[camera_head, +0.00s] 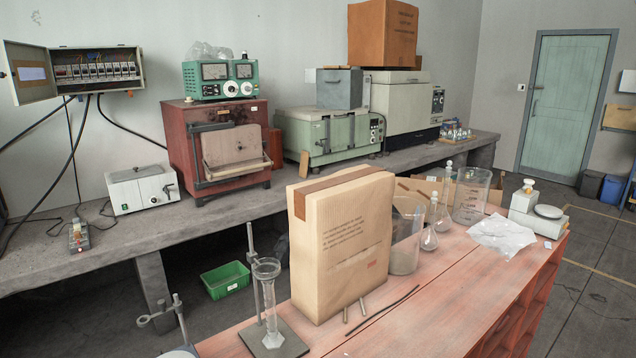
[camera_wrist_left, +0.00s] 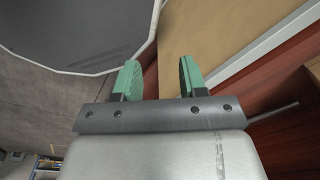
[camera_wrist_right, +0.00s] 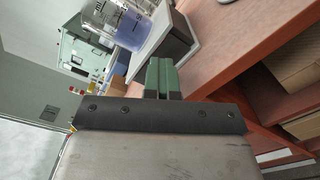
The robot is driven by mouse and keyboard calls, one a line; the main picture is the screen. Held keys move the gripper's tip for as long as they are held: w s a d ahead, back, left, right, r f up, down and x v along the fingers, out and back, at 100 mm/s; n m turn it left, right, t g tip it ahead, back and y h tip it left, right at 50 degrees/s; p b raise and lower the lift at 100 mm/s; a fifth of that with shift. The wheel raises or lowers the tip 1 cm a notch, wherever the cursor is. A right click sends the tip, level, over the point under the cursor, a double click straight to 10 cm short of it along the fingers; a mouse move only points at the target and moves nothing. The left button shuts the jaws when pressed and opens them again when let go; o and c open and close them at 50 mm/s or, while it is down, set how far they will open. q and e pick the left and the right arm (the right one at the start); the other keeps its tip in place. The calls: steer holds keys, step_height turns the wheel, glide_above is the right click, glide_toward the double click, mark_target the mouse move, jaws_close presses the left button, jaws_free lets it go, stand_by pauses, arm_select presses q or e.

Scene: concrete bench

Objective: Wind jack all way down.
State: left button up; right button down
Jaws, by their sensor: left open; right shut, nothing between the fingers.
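I cannot make out a jack for certain in any view. In the right wrist view a flat block with a pale top and dark side (camera_wrist_right: 172,48) carries a beaker with bluish contents (camera_wrist_right: 125,20); I cannot tell whether this block is the jack. My right gripper (camera_wrist_right: 161,68) is shut and empty, its green fingertips close to the block in the picture. My left gripper (camera_wrist_left: 160,75) is open and empty, with a tan surface (camera_wrist_left: 215,30) and a dark grey rounded shape (camera_wrist_left: 70,30) beyond it. Neither gripper shows in the head view.
The red bench (camera_head: 430,295) carries a large cardboard box (camera_head: 345,245), a glass cylinder on a stand (camera_head: 268,300), beakers (camera_head: 471,195), a flask (camera_head: 429,239), a crumpled sheet (camera_head: 503,235) and a dark rod (camera_head: 382,312). A concrete bench (camera_head: 205,222) with instruments stands behind.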

arm_select(q)
steer(key=shift+r, duration=0.15)
arm_select(e)
steer(key=shift+w+a+r, duration=0.15)
steer(key=shift+r, duration=0.35)
steer(key=shift+w+a+r, duration=0.1)
steer(key=shift+a+r, duration=0.05)
steer(key=shift+r, duration=0.3)
steer(key=shift+w+d+r, duration=0.1)
steer(key=shift+r, duration=0.05)
arm_select(q)
steer(key=shift+w+a+f, duration=0.15)
steer(key=shift+a+f, duration=0.05)
steer(key=shift+a, duration=0.05)
arm_select(e)
steer(key=v, duration=0.3)
steer(key=f+v, duration=0.1)
steer(key=v, duration=0.1)
steer(key=shift+s+d, duration=0.2)
steer(key=shift+s, duration=0.1)
